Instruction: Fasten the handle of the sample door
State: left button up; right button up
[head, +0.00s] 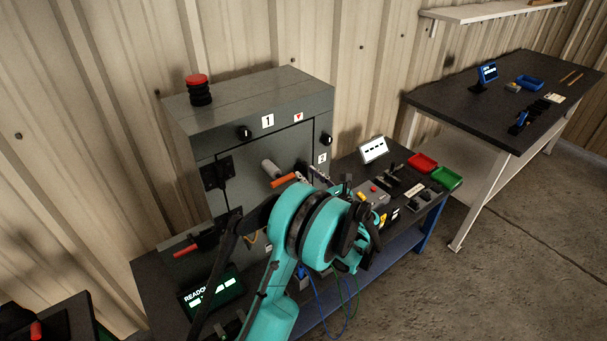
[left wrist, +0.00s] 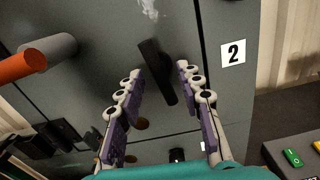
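The grey enclosure (head: 250,95) stands on the dark bench, with its door (head: 240,165) closed or nearly so on the front. In the left wrist view a black bar handle (left wrist: 158,72) sits tilted on the grey front (left wrist: 95,75), left of the "2" label (left wrist: 233,53). My left gripper (left wrist: 159,71) is open, with a finger on each side of the handle in the picture. I see no clear contact, and the depth is hard to judge. In the head view my left gripper (head: 318,175) is partly hidden by its own arm, and the handle is hard to make out. My right gripper is not in view.
An orange-ended grey cylinder (left wrist: 45,52) juts out left of the left gripper. A red mushroom button (head: 197,83) stands on top of the enclosure. Right of it are a small screen (head: 374,150), red (head: 423,163) and green (head: 446,177) trays, and switch boxes.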

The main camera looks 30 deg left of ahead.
pick_arm(q)
jog(key=shift+x, duration=1.25)
grip_shut()
jog(key=shift+m+b, duration=0.4)
jog(key=shift+m, duration=0.4)
grip_release()
